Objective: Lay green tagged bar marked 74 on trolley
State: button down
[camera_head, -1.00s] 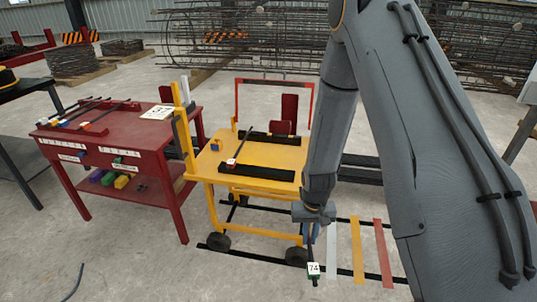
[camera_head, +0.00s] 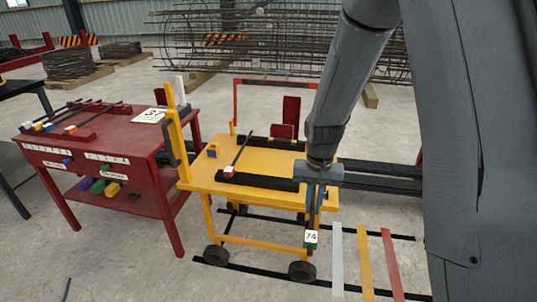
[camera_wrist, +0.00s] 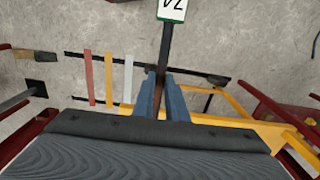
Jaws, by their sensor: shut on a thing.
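My gripper (camera_head: 317,187) is shut on a dark bar with a green tag (camera_head: 310,238) marked 74. The bar hangs from the jaws at the trolley's right front corner, with the tag below the jaws. In the wrist view the bar (camera_wrist: 166,48) runs up from between the blue fingers (camera_wrist: 161,98), with the tag (camera_wrist: 172,8) at the top edge. The yellow trolley (camera_head: 262,159) has two black supports on its top. One bar with an orange and white tag (camera_head: 229,171) lies across them. My arm hides part of the trolley's right side.
A red table (camera_head: 130,135) with several tagged bars and a numbered card (camera_head: 150,116) stands left of the trolley. A yellow post (camera_head: 176,140) rises at the trolley's left front corner. Grey, yellow and red strips (camera_head: 364,260) mark the floor at right.

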aim_at(290, 159)
jog(key=u, duration=0.05)
jog(key=i, duration=1.25)
